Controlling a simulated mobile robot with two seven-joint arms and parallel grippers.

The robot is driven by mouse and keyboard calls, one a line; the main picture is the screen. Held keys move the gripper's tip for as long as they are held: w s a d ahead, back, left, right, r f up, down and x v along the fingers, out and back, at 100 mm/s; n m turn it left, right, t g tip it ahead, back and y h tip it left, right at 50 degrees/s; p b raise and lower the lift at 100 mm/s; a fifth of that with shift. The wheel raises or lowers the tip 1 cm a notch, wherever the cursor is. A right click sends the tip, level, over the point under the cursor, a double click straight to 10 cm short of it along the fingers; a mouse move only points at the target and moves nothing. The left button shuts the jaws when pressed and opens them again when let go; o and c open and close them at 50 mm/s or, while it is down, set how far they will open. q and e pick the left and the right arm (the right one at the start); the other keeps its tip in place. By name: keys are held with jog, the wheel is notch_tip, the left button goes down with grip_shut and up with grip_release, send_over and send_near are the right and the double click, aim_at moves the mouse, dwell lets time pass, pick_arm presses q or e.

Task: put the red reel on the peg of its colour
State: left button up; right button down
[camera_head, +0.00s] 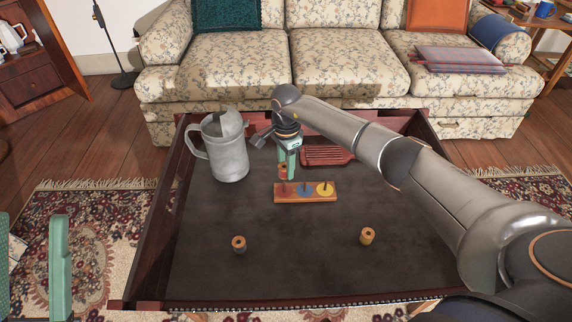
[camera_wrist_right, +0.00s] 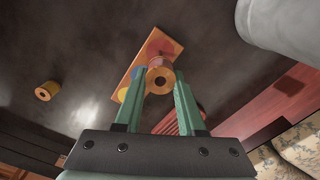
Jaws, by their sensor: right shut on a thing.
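The red reel (camera_head: 283,172) is between the fingertips of my right gripper (camera_head: 285,168), which is shut on it. In the wrist view the reel (camera_wrist_right: 160,79) shows its pale wooden end and centre hole. The wooden peg board (camera_head: 306,198) has a red, a blue and a yellow base, each with a peg. The reel hangs just above the red peg (camera_head: 284,187) at the board's left end; whether it touches the peg tip I cannot tell. My left gripper (camera_head: 32,268) is open and empty at the lower left, away from the table.
A dark-centred reel (camera_head: 239,244) and a yellow reel (camera_head: 367,236) stand on the dark tabletop (camera_head: 300,270). A grey metal pitcher (camera_head: 229,160) stands left of my right gripper. A red slatted item (camera_head: 327,156) lies behind the board. A floral sofa (camera_head: 345,75) stands behind the table.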

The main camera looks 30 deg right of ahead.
jog(key=shift+f+b, duration=0.95)
jog(key=shift+f, duration=0.4)
jog(key=shift+f+b, duration=1.35)
jog(key=shift+f, duration=0.15)
dwell(0.3)
jog(key=shift+c, duration=2.1)
grip_release()
